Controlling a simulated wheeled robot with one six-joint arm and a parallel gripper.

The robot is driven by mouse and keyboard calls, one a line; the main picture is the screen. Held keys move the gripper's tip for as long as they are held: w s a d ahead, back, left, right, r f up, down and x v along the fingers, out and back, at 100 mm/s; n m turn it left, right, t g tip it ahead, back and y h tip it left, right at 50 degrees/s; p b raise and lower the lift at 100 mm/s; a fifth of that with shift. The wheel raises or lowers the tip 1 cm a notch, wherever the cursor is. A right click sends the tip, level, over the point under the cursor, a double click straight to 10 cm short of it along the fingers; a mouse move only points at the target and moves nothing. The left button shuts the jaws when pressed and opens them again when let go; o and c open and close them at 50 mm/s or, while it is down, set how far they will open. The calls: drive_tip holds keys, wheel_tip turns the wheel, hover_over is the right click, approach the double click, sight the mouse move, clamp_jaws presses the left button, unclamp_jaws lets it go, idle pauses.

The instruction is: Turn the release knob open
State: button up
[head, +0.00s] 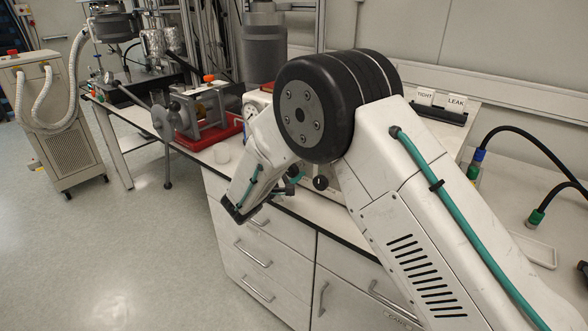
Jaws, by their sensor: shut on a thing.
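My arm crosses the middle of the head view, and its lower link slopes down to the left in front of the bench. My gripper (284,189) shows only as a small dark shape beyond the end of that link, close to the bench's front edge. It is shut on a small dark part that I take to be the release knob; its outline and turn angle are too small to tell. A separate round black knob (320,183) shows just right of it, apart from the gripper. My arm hides most of the unit behind, where a round gauge (250,111) shows.
Signs reading TIGHT (425,96) and LEAK (456,102) stand in a black holder at the back. A pale shallow dish (534,250) and black hoses are on the right.

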sight(289, 173)
drive_tip(key=n, duration=0.4)
drive_tip(key=shift+a+n, duration=0.1)
drive_tip(key=shift+n, duration=0.3)
drive_tip(key=shift+f, duration=0.1)
idle(0.3)
drive_tip(key=o, duration=1)
drive_tip(key=shift+c, duration=0.2)
drive_tip(key=shift+v, duration=3.9)
